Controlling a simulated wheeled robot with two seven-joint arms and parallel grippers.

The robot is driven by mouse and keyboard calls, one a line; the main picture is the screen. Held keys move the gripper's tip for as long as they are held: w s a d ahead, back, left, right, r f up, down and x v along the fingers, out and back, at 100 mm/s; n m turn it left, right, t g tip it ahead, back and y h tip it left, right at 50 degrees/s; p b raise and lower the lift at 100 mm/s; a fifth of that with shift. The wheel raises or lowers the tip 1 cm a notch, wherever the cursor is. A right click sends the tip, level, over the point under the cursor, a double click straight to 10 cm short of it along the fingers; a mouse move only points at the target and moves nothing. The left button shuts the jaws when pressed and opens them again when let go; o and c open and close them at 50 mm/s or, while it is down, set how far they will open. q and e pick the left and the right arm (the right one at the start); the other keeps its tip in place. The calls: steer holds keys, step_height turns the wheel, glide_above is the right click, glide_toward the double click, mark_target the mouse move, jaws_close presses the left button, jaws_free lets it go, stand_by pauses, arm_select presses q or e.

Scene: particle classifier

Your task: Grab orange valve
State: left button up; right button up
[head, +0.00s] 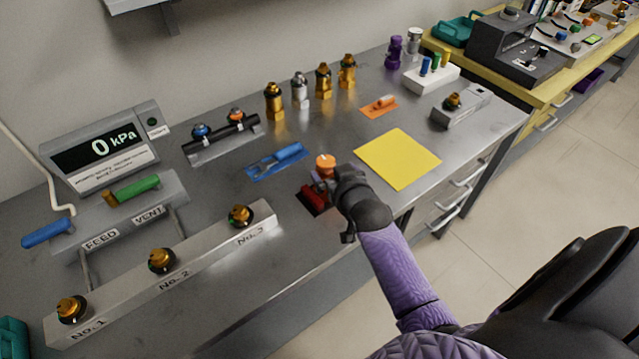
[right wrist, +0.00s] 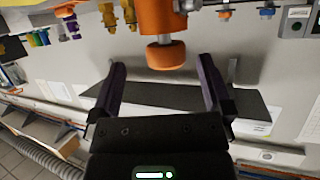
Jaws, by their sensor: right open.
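The orange valve (head: 325,161) has a round orange top and stands at the red mat (head: 314,199) near the front edge of the metal bench. My right gripper (head: 335,184) is right by it, and the dark wrist hides part of the valve and mat. In the right wrist view the orange valve (right wrist: 166,52) shows as a thick orange body with a rounded knob, ahead of and between the two open fingers of my right gripper (right wrist: 163,68). The jaws hold nothing, and a gap shows on both sides of the knob. My left gripper is out of view.
A yellow mat (head: 397,159) lies right of the gripper. A blue mat (head: 277,163) with a blue tool lies left. A long block (head: 200,250) with several brass fittings is at the front left. Several upright brass and silver valves (head: 323,80) stand behind.

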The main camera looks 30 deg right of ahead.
steer(key=b+x, duration=0.1)
steer(key=x, duration=0.3)
steer(key=shift+w+a+b, duration=0.2)
steer(key=shift+w+b, duration=0.1)
steer(key=shift+b, duration=0.1)
steer(key=shift+r, duration=0.1)
jaws_close()
